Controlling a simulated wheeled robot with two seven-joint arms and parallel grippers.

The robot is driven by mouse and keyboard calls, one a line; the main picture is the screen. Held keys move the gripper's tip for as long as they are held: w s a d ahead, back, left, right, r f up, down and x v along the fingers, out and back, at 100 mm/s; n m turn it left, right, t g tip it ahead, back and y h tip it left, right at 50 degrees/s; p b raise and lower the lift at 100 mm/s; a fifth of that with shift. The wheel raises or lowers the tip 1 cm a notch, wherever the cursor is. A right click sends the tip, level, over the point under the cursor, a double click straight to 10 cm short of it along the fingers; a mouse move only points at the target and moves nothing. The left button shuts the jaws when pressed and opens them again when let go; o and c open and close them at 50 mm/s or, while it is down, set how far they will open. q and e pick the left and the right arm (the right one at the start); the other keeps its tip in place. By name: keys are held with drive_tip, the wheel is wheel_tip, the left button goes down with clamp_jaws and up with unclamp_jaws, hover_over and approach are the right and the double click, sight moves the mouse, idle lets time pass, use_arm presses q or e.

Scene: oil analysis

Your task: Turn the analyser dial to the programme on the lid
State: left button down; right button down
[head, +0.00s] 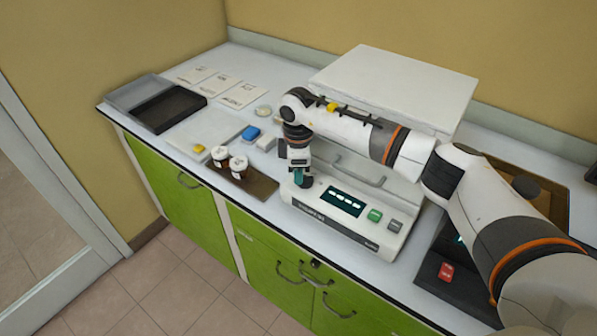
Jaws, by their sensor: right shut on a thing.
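The white analyser (345,228) stands on the counter, with a lit display (343,201), a green button (375,215) and a grey button (395,225) on its sloped front panel. My right gripper (301,178) points down at the left end of this panel and is shut on the dark dial (306,183), which it mostly hides. The dial's pointer and marks cannot be read. Two jars with white lids, one at the back (220,153) and one in front (238,164), stand left of the analyser. Writing on the lids is too small to read. My left gripper is not in view.
A blue block (250,132), a yellow item (199,149), a black tray (168,108) and paper sheets (220,87) lie further left. A dark device with a red button (446,271) is at right, below my arm.

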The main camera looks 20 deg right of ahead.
drive_tip(key=shift+w+m, duration=0.1)
drive_tip(key=shift+m, duration=0.5)
drive_tip(key=shift+d, duration=0.1)
drive_tip(key=shift+r, duration=0.1)
drive_tip(key=c, duration=1.4)
unclamp_jaws()
drive_tip(key=shift+c, duration=0.2)
wheel_tip(320, 180, up, 12)
drive_tip(key=b, duration=0.3)
